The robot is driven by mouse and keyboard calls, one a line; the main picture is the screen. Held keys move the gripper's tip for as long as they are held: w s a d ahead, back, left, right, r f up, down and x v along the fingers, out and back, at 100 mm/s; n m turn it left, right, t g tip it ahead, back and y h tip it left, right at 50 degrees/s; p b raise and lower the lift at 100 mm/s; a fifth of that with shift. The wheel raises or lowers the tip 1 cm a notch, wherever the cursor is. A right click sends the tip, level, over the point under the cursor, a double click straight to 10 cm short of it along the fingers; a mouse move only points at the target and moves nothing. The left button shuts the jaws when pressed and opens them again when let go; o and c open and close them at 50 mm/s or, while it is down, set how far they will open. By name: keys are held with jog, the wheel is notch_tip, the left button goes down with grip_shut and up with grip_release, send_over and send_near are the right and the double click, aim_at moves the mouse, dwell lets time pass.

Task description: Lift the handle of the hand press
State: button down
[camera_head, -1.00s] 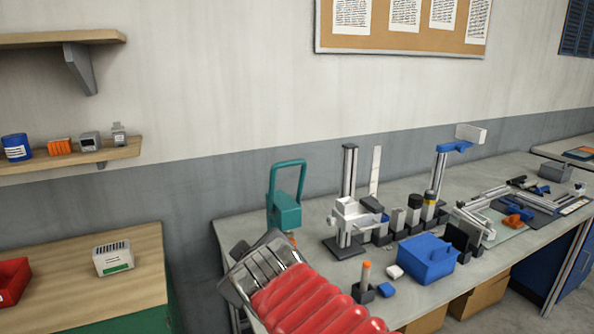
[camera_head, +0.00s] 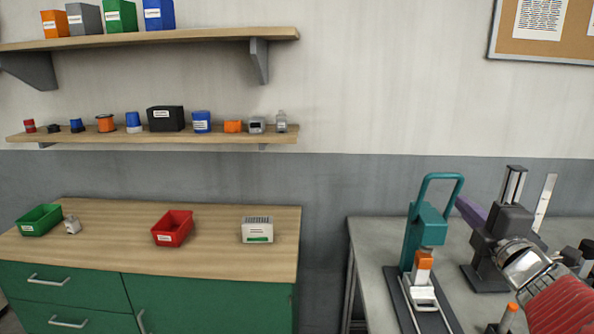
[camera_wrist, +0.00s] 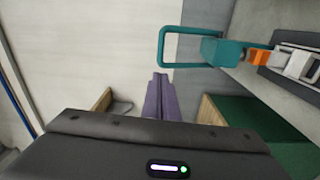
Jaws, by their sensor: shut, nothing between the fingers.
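The teal hand press (camera_head: 424,232) stands at the left end of the grey workbench (camera_head: 372,238). Its looped teal handle (camera_head: 440,176) rises above the body. Below the body are an orange part and a pale block on a dark base. My gripper (camera_head: 461,203) has purple fingers and is just right of the press in the head view, lower than the handle's top. In the wrist view, the fingers (camera_wrist: 160,79) are together and empty. The handle (camera_wrist: 164,46) shows beyond their tips, and the press body (camera_wrist: 220,51) is to their right. I cannot tell how far apart they are.
A grey post (camera_head: 515,186) and a pale upright strip (camera_head: 545,200) stand behind my arm. A wooden-topped green cabinet (camera_head: 110,225) to the left holds a red bin (camera_head: 172,228), a green bin (camera_head: 40,220) and a white box (camera_head: 257,229). A gap separates cabinet and workbench.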

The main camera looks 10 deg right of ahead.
aim_at(447, 176)
jog(key=s+d, duration=0.2)
jog(key=shift+s+f+n, duration=0.1)
jog(key=shift+s+n, duration=0.2)
jog(key=x, duration=1.4)
jog(key=shift+d, duration=0.15)
jog(key=w, duration=0.1)
jog(key=w+r, duration=0.1)
jog(key=w+d+r, duration=0.1)
jog(key=shift+w, duration=0.25)
dwell(0.3)
